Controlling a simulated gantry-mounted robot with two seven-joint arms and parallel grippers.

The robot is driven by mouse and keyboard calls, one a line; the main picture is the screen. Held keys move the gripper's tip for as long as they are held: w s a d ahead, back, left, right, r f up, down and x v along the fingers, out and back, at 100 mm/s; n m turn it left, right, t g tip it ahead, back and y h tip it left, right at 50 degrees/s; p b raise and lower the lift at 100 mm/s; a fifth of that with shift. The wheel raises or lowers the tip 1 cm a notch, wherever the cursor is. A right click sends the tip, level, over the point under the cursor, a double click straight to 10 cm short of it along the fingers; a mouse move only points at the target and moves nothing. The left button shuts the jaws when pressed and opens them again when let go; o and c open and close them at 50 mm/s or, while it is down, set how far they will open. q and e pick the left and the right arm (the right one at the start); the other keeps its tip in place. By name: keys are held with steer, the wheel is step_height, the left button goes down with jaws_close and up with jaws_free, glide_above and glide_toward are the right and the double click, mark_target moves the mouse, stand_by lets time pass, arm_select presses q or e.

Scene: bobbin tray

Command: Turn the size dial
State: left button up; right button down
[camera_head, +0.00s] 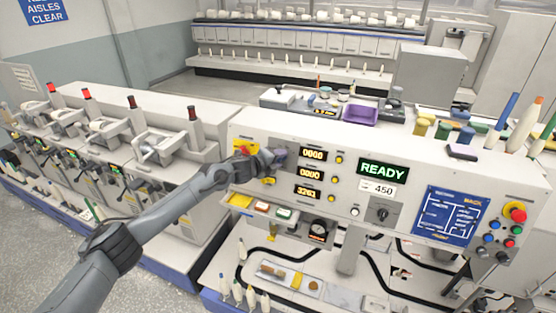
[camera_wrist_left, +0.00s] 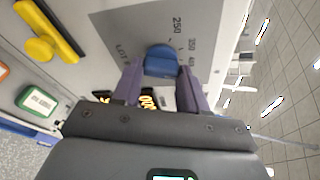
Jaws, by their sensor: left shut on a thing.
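The size dial (camera_wrist_left: 161,60) is a blue knob on a grey plate with printed numbers such as 250 and 350 around it, seen in the left wrist view. My left gripper (camera_wrist_left: 157,85) has its purple fingers on either side of the knob and is shut on it. In the head view my left gripper (camera_head: 277,157) is against the left part of the white control panel (camera_head: 345,150), beside the number displays. The gripper and wrist hide the dial there. My right gripper is not in view.
Glowing displays (camera_head: 312,173) and a READY sign (camera_head: 383,170) sit right of the gripper. A black knob (camera_head: 383,213) and coloured buttons with a red stop button (camera_head: 516,213) are further right. A yellow handle (camera_wrist_left: 45,37) shows near the dial. A purple tray (camera_head: 359,115) sits above the panel.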

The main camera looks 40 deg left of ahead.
arm_select(q)
steer(key=o, duration=1.1)
steer(key=shift+c, duration=0.2)
steer(key=shift+s, duration=0.1)
steer(key=b+v, duration=0.2)
steer(key=v, duration=0.8)
steer(key=shift+s, duration=0.25)
steer(key=shift+r, duration=0.15)
